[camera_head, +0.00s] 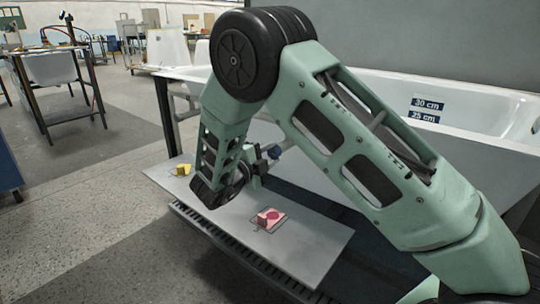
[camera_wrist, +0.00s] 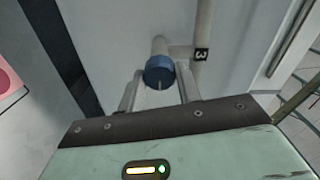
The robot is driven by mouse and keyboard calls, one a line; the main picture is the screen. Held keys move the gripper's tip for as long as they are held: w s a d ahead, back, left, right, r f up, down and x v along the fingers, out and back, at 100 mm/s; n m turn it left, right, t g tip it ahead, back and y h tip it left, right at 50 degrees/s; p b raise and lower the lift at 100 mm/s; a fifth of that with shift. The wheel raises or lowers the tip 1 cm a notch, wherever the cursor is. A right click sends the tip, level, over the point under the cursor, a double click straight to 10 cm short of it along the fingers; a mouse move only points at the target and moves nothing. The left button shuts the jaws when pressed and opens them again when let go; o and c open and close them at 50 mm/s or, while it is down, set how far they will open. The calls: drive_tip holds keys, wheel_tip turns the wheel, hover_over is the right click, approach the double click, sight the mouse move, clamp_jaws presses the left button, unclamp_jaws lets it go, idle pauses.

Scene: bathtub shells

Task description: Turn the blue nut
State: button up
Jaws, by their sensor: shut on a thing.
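The blue nut (camera_wrist: 159,72) sits on a pale pipe (camera_wrist: 201,35) marked with a black "3" tag in the wrist view. My gripper (camera_wrist: 160,80) is shut on the nut, with one finger on each side of it. In the head view a small blue part, which looks like the nut (camera_head: 274,152), shows just right of my gripper (camera_head: 262,160). My arm hides much of the area around it.
A grey board (camera_head: 310,246) lies below my arm, with a red piece (camera_head: 270,217) and a yellow piece (camera_head: 181,170) on it. A white bathtub (camera_head: 465,88) with depth labels stands behind. Open floor lies at the left.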

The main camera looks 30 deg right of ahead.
drive_tip(key=o, duration=1)
drive_tip(key=shift+c, duration=0.2)
drive_tip(key=shift+s+a, duration=0.1)
drive_tip(key=shift+a, duration=0.05)
drive_tip(key=p+v, duration=0.4)
drive_tip(key=v, duration=1.3)
drive_tip(key=shift+a, duration=0.1)
